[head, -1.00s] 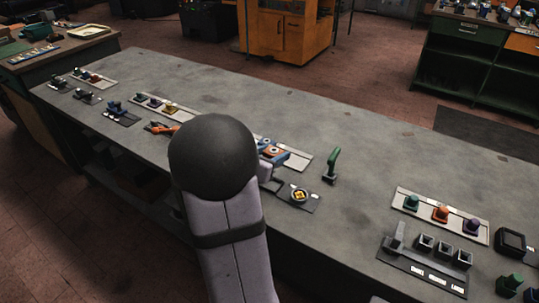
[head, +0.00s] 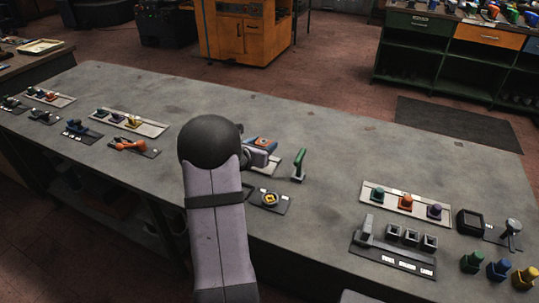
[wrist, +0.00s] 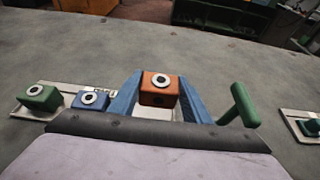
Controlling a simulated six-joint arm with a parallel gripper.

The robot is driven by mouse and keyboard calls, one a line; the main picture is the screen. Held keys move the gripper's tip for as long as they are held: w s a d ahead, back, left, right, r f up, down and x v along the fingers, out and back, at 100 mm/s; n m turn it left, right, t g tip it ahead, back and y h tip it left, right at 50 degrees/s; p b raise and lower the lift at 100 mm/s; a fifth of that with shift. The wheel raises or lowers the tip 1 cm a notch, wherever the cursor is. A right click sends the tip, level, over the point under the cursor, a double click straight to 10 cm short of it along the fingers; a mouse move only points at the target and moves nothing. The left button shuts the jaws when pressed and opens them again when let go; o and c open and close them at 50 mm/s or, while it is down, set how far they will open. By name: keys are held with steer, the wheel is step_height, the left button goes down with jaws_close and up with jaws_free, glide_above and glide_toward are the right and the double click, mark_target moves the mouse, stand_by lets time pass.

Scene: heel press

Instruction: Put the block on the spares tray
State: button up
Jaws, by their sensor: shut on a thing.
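My gripper (wrist: 160,95) is shut on an orange block (wrist: 160,88) with a white ring and dark centre on its face, between two blue fingers. In the head view the held block (head: 264,142) shows only in part, beyond my dark rounded wrist. A pale tray (wrist: 52,88) lies behind and below my fingers. A green block (wrist: 38,97) and a blue block (wrist: 90,99), both with white rings, stand on it at the left. I cannot tell whether the orange block touches the tray. Which tray is the spares tray is not clear.
A green upright handle (head: 299,165) stands close right of my gripper. A dark plate with a yellow knob (head: 269,199) is in front. A tray with coloured knobs (head: 372,204) and a dark rack (head: 364,234) lie right. Bare bench lies behind and between.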

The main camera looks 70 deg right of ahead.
steer(key=shift+w+f, duration=0.1)
steer(key=shift+f, duration=0.2)
steer(key=shift+f+b, duration=1.05)
steer(key=shift+f, duration=0.85)
steer(key=shift+f+b, duration=0.6)
steer(key=shift+b, duration=0.2)
steer(key=shift+f+b, duration=0.3)
steer(key=shift+b, duration=0.2)
steer(key=o, duration=1.3)
steer(key=shift+a, duration=0.1)
steer(key=shift+f, duration=0.1)
steer(key=shift+a, duration=0.1)
steer(key=shift+b+v, duration=0.45)
steer(key=shift+v, duration=3.15)
